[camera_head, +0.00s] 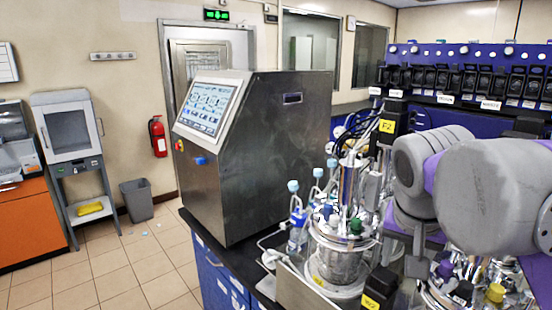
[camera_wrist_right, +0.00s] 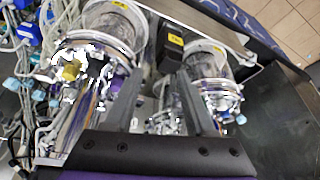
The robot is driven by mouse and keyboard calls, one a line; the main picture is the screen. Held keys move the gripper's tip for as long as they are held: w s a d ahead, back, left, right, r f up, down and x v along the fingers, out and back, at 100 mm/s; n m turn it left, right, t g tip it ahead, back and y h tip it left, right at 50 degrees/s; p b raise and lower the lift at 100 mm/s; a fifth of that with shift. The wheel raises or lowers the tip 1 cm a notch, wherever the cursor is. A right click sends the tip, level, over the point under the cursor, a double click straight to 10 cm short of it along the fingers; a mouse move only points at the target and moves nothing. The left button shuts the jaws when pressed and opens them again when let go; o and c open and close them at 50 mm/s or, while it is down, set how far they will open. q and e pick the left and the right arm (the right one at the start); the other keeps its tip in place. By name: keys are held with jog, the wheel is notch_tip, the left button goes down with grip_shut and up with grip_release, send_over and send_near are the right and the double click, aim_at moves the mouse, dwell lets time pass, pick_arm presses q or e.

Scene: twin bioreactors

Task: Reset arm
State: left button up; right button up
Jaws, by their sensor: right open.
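My right arm (camera_head: 480,190), grey with purple bands, comes in from the right in the head view and covers part of the right-hand bioreactor. My right gripper (camera_head: 416,262) points down beside the vessels. In the right wrist view its two dark fingers (camera_wrist_right: 159,80) are spread apart with nothing held between them. One glass-and-steel bioreactor (camera_head: 340,250) stands left of the gripper; a second one (camera_head: 470,280) is partly hidden under the arm. Both vessels also show in the wrist view, one on each side of the fingers. My left gripper is not in view.
A steel control cabinet (camera_head: 270,150) with a touchscreen (camera_head: 208,107) stands on the black bench. A blue rack of dark modules (camera_head: 470,75) is behind the arm. Tubes and cables crowd the vessel tops. The tiled floor (camera_head: 130,265) at left is mostly clear.

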jog(key=s+a+f+n+t+y, duration=0.1)
jog(key=s+f+n, duration=0.2)
jog(key=f, duration=1.4)
jog(key=s+a+f+n+y, duration=0.1)
jog(key=s+f, duration=0.7)
jog(key=f, duration=1)
jog(key=shift+s+a+n+t, duration=0.15)
jog(key=shift+a+n+t, duration=0.25)
jog(key=shift+a+n, duration=0.45)
jog(key=shift+d, duration=0.2)
